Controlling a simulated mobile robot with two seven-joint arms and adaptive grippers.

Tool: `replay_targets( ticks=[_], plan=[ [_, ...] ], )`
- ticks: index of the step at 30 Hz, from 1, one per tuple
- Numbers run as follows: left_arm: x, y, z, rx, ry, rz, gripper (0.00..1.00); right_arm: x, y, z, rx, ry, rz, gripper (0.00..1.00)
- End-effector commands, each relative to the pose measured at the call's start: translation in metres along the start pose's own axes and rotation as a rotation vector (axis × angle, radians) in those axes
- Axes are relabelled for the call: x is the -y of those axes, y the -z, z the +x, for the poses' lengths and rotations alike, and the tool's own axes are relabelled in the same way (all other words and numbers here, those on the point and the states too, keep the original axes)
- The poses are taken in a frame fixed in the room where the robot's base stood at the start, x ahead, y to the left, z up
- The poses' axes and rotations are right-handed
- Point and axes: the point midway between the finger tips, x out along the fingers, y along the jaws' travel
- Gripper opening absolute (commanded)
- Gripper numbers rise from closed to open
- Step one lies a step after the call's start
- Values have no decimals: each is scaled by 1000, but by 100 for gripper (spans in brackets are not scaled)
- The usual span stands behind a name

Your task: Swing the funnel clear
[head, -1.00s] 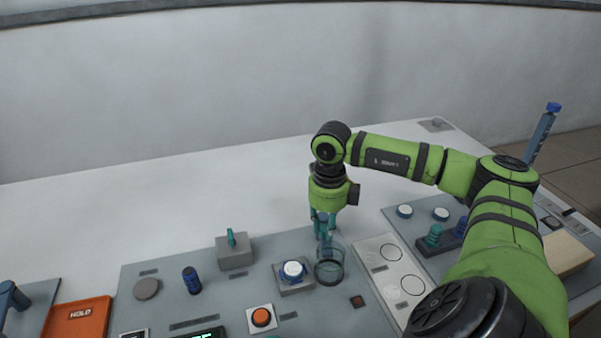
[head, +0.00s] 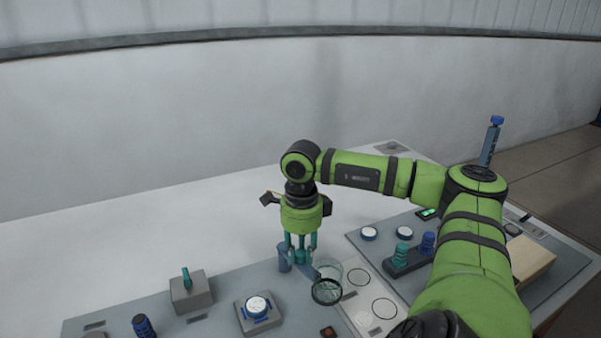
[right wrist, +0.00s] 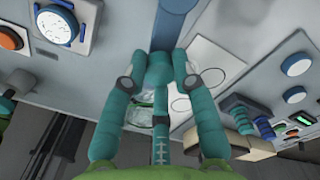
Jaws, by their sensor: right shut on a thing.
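The funnel (head: 327,292) appears as a clear glass piece with a dark ring, low in the head view. A grey-blue arm (head: 313,273) seems to join it to a blue upright post (head: 284,258) on its left. In the right wrist view, clear glass (right wrist: 140,115) shows partly hidden behind the fingers, and the post (right wrist: 176,18) is at the top. My left gripper is in neither current view.
A white button (head: 257,306) is left of the funnel. A grey box with a teal lever (head: 191,290) stands farther left. A pale plate with circles (head: 368,303) lies to the right. Teal and blue knobs (head: 404,253) stand beyond it. The white table behind is clear.

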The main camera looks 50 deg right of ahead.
Motion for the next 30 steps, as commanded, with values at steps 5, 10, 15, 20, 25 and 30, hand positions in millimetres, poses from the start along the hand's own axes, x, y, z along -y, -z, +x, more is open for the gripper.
replay_targets(
  ticks=[5, 10, 15, 20, 25, 30],
  plan=[
    [0, -1, 0, 1, 0, 0, 0, 0, 2, 1, -8, -2, -6, 0],
    [0, -1, 0, 2, 0, 0, 0, 0, 2, 1, -9, -1, -5, 0],
    [0, -1, 0, 1, -1, 0, 0, 0, 2, 1, -7, 0, -4, 52],
    [-1, -1, 0, 1, -1, 0, 0, 0, 1, 0, -5, 1, -3, 52],
    [-1, -1, 0, 1, -1, 0, 0, 1, 0, -7, -1, 3, -2, 52],
    [-1, 0, 0, 0, -1, 0, 0, 1, 0, -34, 3, 4, -3, 52]
  ],
)
